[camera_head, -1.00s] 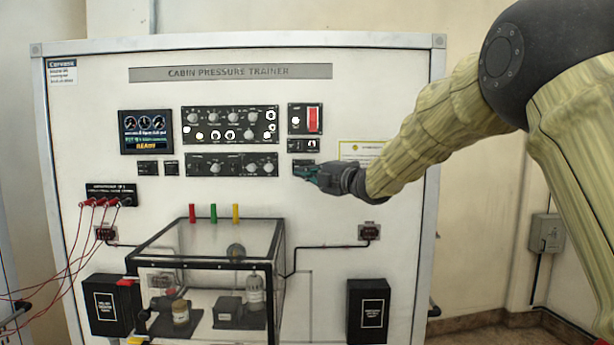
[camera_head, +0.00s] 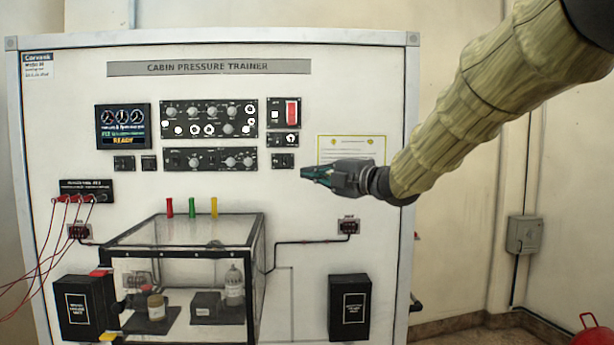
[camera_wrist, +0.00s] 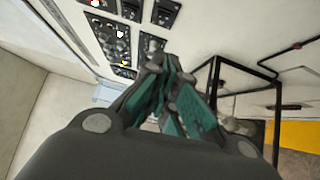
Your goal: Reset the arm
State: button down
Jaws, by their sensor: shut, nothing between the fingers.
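My gripper (camera_head: 308,173) is in front of the cabin pressure trainer panel (camera_head: 300,245), just right of the small lower switch module (camera_head: 283,160). Its fingers point left and are shut with nothing between them. In the wrist view my gripper (camera_wrist: 160,65) shows its teal-sided fingers closed together, with the panel's switch modules (camera_wrist: 118,45) beyond. My sleeved arm reaches in from the upper right. No contact between gripper and panel is visible. The display (camera_head: 123,126) reads READY.
A clear chamber with a black frame (camera_head: 185,250) juts out below the controls, with jars inside. Black boxes (camera_head: 349,308) (camera_head: 85,308) are low on the panel. Red cables (camera_head: 45,240) hang at left. Free room lies right of the panel, before the wall box (camera_head: 524,235).

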jog(key=shift+s, duration=0.15)
jog(key=w+d+f+m+h, duration=0.25)
jog(key=f+m, duration=0.35)
jog(key=f, duration=1.1)
jog(key=s+d+f+m+g+h, duration=0.1)
jog(key=s+d+f+m+h, duration=0.2)
jog(key=f, duration=1.1)
jog(key=s+d+f+m+h, duration=0.1)
jog(key=s+d+f+m, duration=0.3)
jog(key=f, duration=0.9)
jog(key=s+d+f+m+g+h, duration=0.1)
jog(key=s+d+f+m+h, duration=0.3)
jog(key=f, duration=1)
jog(key=s+d+f+m+g+h, duration=0.1)
jog(key=s+d+f+m+g, duration=0.15)
jog(key=s+f, duration=0.75)
jog(key=s+d+f+m+g, duration=0.2)
jog(key=s+f+m, duration=0.2)
jog(key=s+f, duration=0.65)
jog(key=s+d+f+m+g+h, duration=0.1)
jog(key=s+d+f+m+g, duration=0.1)
jog(key=s, duration=1.1)
jog(key=s+d+f+m+g+h, duration=0.1)
jog(key=s+d+f+m+g, duration=0.2)
jog(key=s, duration=1.1)
jog(key=shift+s+f, duration=0.2)
jog(key=shift+s, duration=0.1)
